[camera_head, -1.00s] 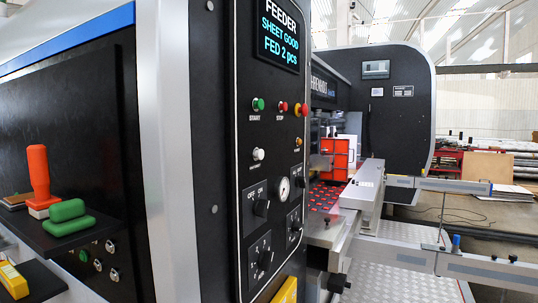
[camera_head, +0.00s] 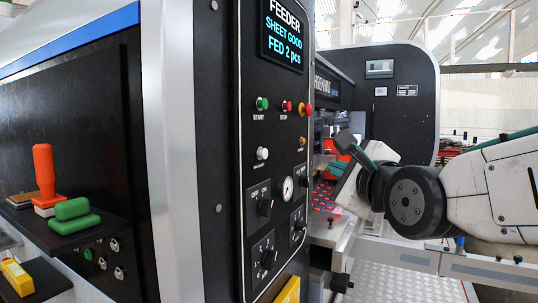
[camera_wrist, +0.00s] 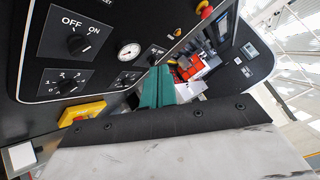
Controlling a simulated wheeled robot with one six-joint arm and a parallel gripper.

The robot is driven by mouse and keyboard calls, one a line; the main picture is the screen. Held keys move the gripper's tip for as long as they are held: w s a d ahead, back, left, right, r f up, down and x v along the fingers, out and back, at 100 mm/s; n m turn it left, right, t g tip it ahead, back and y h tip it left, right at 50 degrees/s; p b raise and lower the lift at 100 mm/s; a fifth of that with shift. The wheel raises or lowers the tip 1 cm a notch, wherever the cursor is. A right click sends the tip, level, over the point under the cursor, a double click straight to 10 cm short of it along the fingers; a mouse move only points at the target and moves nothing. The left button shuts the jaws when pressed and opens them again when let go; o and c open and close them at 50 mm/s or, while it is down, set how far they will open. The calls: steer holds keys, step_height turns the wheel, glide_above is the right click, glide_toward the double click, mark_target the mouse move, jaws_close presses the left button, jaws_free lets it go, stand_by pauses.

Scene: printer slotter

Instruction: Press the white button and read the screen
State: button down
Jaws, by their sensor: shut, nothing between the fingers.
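The white button (camera_head: 262,153) is on the black control panel, below the green start button and above the OFF/ON knob, in the head view. The screen (camera_head: 283,35) at the panel's top reads "FEEDER, SHEET GOOD, FED 2 pcs". My gripper (camera_wrist: 157,76) has its teal fingers together with nothing between them in the wrist view. In the head view my arm comes in from the right, with its wrist to the right of the panel and apart from the white button. The white button does not show in the wrist view.
The start button (camera_head: 262,103), red stop button (camera_head: 287,106) and red emergency knob (camera_head: 306,109) sit above the white button. Below are the OFF/ON knob (camera_wrist: 78,44), a gauge (camera_wrist: 129,51) and a numbered knob (camera_wrist: 66,86). A green-handled stamp and an orange-handled one rest on a left shelf.

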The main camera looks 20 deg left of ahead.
mark_target(265, 154)
steer(key=a, duration=0.1)
steer(key=r+m, duration=0.1)
steer(key=a+y, duration=0.1)
steer(key=shift+s+a+r, duration=0.3)
steer(key=shift+r, duration=0.05)
steer(key=shift+a, duration=0.1)
steer(key=a, duration=0.8)
steer(key=shift+w+a, duration=0.25)
steer(key=shift+w, duration=0.1)
steer(key=shift+a, duration=0.1)
stand_by(1.5)
steer(key=shift+a, duration=0.3)
steer(key=shift+w+a, duration=0.1)
steer(key=shift+a, duration=0.5)
stand_by(0.7)
stand_by(0.3)
steer(key=shift+d, duration=1)
